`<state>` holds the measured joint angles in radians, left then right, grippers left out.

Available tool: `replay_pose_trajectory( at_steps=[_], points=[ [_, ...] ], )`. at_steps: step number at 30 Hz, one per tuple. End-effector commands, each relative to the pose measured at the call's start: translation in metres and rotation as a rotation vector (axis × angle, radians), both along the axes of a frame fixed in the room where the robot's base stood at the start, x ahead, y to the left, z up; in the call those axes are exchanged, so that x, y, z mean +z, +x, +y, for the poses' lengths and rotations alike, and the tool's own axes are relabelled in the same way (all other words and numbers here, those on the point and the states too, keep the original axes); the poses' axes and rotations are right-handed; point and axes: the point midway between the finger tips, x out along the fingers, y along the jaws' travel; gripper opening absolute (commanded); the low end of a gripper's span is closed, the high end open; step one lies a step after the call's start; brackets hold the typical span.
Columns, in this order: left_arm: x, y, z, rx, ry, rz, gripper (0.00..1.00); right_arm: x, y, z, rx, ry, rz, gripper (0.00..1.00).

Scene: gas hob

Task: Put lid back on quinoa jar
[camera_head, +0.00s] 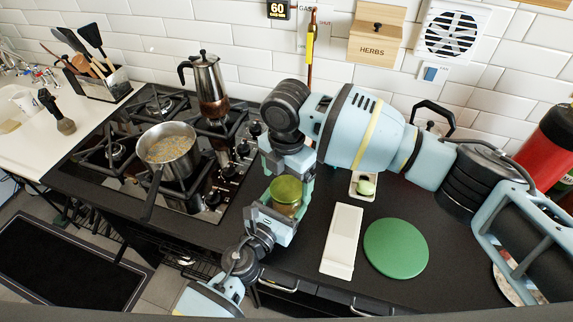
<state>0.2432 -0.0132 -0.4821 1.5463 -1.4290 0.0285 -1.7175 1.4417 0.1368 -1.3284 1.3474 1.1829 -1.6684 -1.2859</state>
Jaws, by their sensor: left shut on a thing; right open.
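The quinoa jar (287,208) is a small clear jar with tan contents, held upright at the counter's front edge, right of the hob. A round olive-green lid (286,188) sits at its mouth; I cannot tell whether it is fully seated. My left gripper (277,212) comes up from below and is shut on the jar's body. My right gripper (287,170) reaches in from the right and points down at the lid, its fingers open around or just above it. My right wrist and fingers hide part of the jar's far side.
A steel pot (168,152) with food and a moka pot (207,88) stand on the gas hob (205,196) to the left. A white rectangular item (342,241) and a green round board (396,248) lie on the dark counter. A wooden herbs box (377,36) is on the back wall.

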Motion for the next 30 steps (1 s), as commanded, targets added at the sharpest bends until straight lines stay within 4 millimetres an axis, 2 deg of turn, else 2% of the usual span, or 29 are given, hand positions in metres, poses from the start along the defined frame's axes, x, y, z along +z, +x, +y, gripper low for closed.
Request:
replay_pose_trajectory(
  at_steps=[6,16,26,30],
  points=[
    [0.000,0.000,0.000,-0.001,0.000,0.001,0.05,-0.016,0.000,0.000,0.001,0.000,0.000,0.89],
    [0.000,0.000,0.000,-0.001,0.000,0.001,0.05,-0.017,0.000,0.000,0.001,0.001,-0.001,0.88],
    [0.000,0.000,0.000,-0.001,0.000,0.001,0.05,-0.017,0.000,0.000,0.001,0.000,0.000,0.44],
    [0.000,0.000,0.000,0.000,0.000,0.001,0.05,-0.017,0.000,0.000,-0.017,0.000,0.000,0.43]
  ],
)
